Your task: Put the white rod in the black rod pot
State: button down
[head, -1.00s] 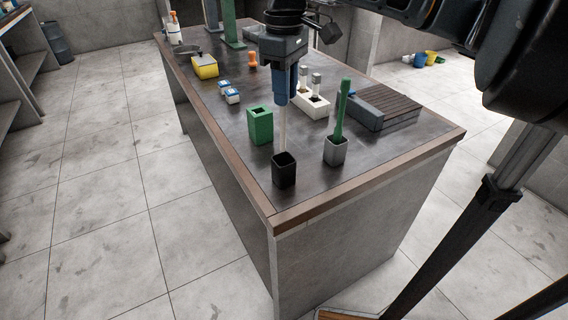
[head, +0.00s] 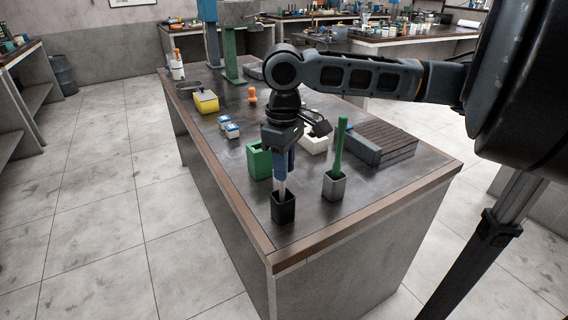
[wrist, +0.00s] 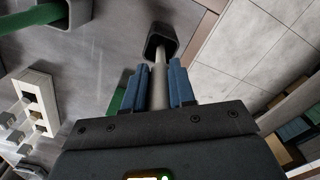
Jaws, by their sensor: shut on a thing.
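My gripper (head: 283,176) points down and is shut on the white rod (head: 282,188), its blue fingers on either side. In the wrist view the rod (wrist: 159,78) runs from between the fingers (wrist: 160,88) into the mouth of the black rod pot (wrist: 161,31). In the head view the black pot (head: 283,209) stands upright near the bench's front corner, directly below the fingers. The rod's lower end is hidden inside the pot; I cannot tell whether it touches the bottom. The fingers are a little above the rim.
A grey pot (head: 334,187) with a green rod (head: 341,145) stands right of the black pot. A green holder (head: 259,161) is close behind left. A white block (head: 315,141) and a slatted grey box (head: 385,141) sit farther back. The bench front is clear.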

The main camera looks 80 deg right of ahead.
jog(key=shift+f, duration=0.15)
jog(key=c, duration=0.9)
grip_release()
jog(key=shift+c, duration=0.2)
notch_tip(320, 180, up, 12)
jog(key=shift+r, duration=0.2)
